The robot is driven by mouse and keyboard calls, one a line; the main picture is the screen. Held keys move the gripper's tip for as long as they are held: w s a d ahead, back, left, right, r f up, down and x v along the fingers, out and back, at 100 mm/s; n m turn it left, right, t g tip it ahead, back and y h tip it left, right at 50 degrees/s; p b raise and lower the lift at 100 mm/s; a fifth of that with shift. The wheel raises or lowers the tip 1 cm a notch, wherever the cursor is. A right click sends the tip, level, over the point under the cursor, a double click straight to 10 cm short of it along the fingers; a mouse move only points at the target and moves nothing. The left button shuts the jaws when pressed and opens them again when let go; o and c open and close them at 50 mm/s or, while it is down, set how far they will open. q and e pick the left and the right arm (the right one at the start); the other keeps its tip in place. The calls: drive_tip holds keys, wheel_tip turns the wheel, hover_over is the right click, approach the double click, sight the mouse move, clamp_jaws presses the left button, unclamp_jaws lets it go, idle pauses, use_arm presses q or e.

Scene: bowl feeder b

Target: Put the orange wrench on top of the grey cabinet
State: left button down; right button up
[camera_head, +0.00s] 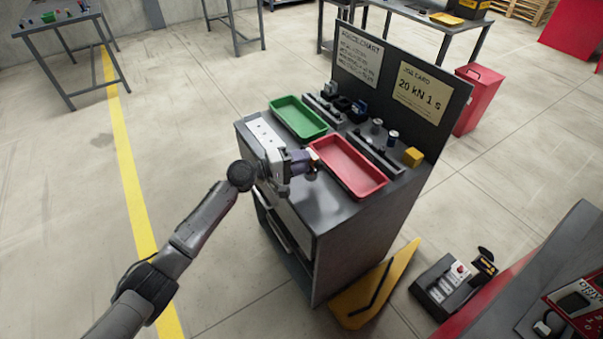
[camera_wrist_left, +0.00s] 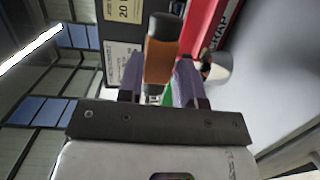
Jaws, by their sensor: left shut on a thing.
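My left gripper (camera_head: 303,162) is over the front edge of the grey cabinet's top (camera_head: 325,207), beside the red tray. In the left wrist view its purple fingers (camera_wrist_left: 158,85) are shut on an orange thing with dark ends (camera_wrist_left: 159,63), the only likely orange wrench in view. Its full shape does not show, so I cannot confirm that it is a wrench. In the head view only a small part of it shows at the fingertips. I cannot tell whether it touches the cabinet top. My right gripper is out of view.
A green tray (camera_head: 298,117) and a red tray (camera_head: 349,167) lie on the cabinet top. Behind them are small parts, a yellow block (camera_head: 413,157) and an upright dark board (camera_head: 380,88). The top's front right corner is bare. A yellow wedge (camera_head: 375,288) lies on the floor.

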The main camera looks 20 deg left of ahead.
use_arm(q)
wheel_tip(320, 180, down, 3)
drive_tip(key=shift+b, duration=0.65)
drive_tip(key=shift+f, duration=0.45)
drive_tip(key=shift+f+b, duration=0.2)
drive_tip(key=shift+b, duration=0.1)
drive_tip(key=c, duration=0.8)
unclamp_jaws()
drive_tip(key=shift+r, duration=0.15)
